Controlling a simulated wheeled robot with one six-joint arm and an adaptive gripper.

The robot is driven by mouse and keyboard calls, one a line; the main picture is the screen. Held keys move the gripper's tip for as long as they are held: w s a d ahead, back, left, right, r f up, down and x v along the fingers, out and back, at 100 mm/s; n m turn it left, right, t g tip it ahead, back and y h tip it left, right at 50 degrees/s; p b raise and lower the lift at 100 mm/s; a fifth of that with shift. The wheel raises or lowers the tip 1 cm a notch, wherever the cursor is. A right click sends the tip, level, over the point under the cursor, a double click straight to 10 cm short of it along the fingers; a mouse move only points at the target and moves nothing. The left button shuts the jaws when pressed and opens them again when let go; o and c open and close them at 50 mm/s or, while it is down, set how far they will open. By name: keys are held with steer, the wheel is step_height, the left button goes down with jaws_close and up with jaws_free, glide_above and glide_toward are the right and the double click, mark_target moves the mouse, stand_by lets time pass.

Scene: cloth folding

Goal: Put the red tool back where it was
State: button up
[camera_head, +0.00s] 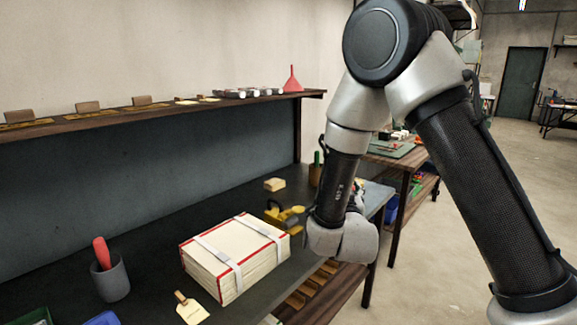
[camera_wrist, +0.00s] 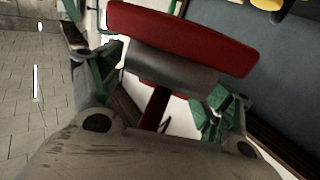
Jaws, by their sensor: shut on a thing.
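In the wrist view my gripper (camera_wrist: 162,80) has its green-padded fingers on either side of a red tool (camera_wrist: 185,35). The tool has a wide red bar, a grey cylinder under it and a thin red stem running down between the fingers. My gripper is shut on it. In the head view my arm's wrist end hides most of the gripper and the tool, above the right end of the workbench. A grey cup (camera_head: 111,278) at the bench's left holds another red-handled item (camera_head: 102,252).
A strapped paper stack (camera_head: 234,262) lies mid-bench, with a tag (camera_head: 192,312) in front. A yellow-and-black device (camera_head: 284,214) and a small wooden block (camera_head: 275,184) lie behind. A shelf (camera_head: 150,112) with a red funnel (camera_head: 292,80) runs above. Bare dark bench shows left of the stack.

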steer(key=shift+w+d+m+h, duration=0.8)
steer(key=shift+w+d+h, duration=0.6)
steer(key=shift+d, duration=4.75)
step_height(320, 180, down, 10)
steer(key=w+n+y, duration=0.2)
steer(key=y, duration=0.2)
steer(key=s+d+f, duration=0.1)
steer(key=s+d, duration=0.1)
steer(key=s, duration=0.4)
steer(key=shift+d+f+h, duration=0.15)
steer(key=shift+d+h, duration=0.1)
steer(key=shift+h, duration=0.05)
steer(key=shift+a, duration=0.1)
